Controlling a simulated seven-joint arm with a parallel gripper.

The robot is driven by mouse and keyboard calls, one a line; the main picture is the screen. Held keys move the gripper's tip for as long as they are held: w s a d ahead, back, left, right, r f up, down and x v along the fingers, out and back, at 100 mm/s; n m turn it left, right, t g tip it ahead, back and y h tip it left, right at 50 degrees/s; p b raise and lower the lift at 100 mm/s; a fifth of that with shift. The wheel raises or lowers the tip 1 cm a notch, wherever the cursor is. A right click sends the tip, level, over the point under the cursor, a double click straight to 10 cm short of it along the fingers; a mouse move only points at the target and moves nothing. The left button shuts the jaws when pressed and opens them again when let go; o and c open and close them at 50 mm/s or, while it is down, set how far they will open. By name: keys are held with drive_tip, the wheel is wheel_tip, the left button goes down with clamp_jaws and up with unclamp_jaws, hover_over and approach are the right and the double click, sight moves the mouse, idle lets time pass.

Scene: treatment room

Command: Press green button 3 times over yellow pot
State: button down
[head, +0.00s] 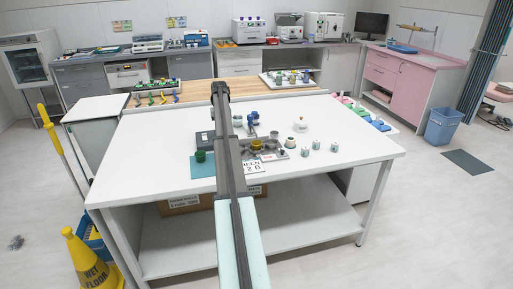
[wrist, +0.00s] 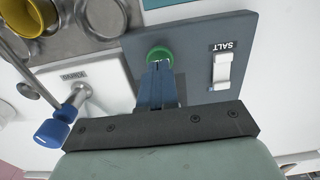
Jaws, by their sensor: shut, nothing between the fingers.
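The green button (wrist: 159,53) is round and sits on a dark grey panel (wrist: 200,35) in the wrist view. My gripper (wrist: 158,68) is shut and empty, with its fingertips right at the near edge of the button and partly covering it. I cannot tell whether they touch or press it. The yellow pot (wrist: 28,17) stands at the upper left of the wrist view on a metal surface, partly cut off by the frame. It also appears small on the white table in the head view (head: 254,145). My arm hides the gripper in the head view.
A white switch (wrist: 222,71) labelled SALT is right of the button. A blue-ended lever (wrist: 52,132) on a white panel is at the lower left. In the head view, a green pot (head: 200,156) stands on a teal mat (head: 203,171); several small jars stand right of my arm.

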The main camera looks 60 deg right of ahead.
drive_tip(key=shift+f, duration=0.25)
drive_tip(key=shift+f, duration=0.35)
drive_tip(key=shift+f, duration=0.85)
drive_tip(key=shift+r, duration=1.45)
drive_tip(key=shift+f, duration=0.35)
drive_tip(key=shift+f, duration=0.35)
